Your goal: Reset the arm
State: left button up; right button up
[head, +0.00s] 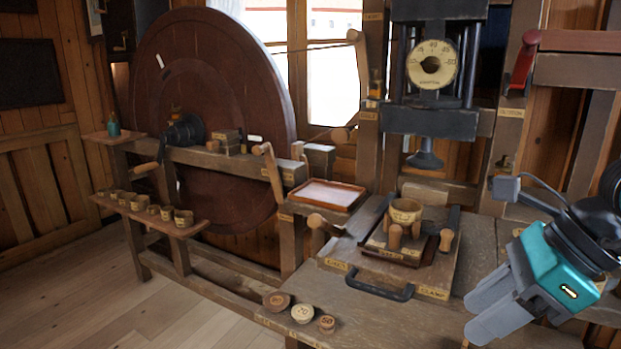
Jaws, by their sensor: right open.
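My right gripper (473,316) comes in from the right edge, teal and black with two grey fingers. It is open, with nothing visible between the fingers. It points down and to the left over the right part of the wooden workbench (345,308), right of the press base. I cannot tell how high it is above the bench or whether it touches it. My left gripper is not in view.
A press with a round dial (433,64) stands behind the bench. Below it, a wooden cup (405,211) sits on the clamp base. Several round wooden pieces (303,307) lie at the front edge. A white-topped tray (326,194) and large wheel (205,70) are farther left.

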jog(key=a+r+m+y, duration=0.1)
jog(key=a+m+y, duration=0.8)
jog(key=a+y, duration=0.4)
jog(key=w+d+f+m+t+h, duration=0.35)
jog(key=f+m+t+h, duration=0.35)
jog(key=m, duration=0.6)
jog(key=w+d+f+m+t+h, duration=0.35)
jog(key=f+m+t, duration=0.45)
jog(key=m, duration=0.6)
jog(key=s+d+f+m+g+h, duration=0.1)
jog(key=s+f+m+g+h, duration=0.2)
jog(key=f, duration=0.7)
jog(key=s+f+m+g+h+p, duration=0.1)
jog(key=s+f+m+g+h, duration=0.2)
jog(key=s+f+m, duration=0.4)
notch_tip(320, 180, down, 4)
jog(key=s+g, duration=0.1)
jog(key=s, duration=0.1)
jog(key=shift+s+d+r, duration=0.25)
jog(key=shift+s+d, duration=0.1)
jog(key=shift+s, duration=0.05)
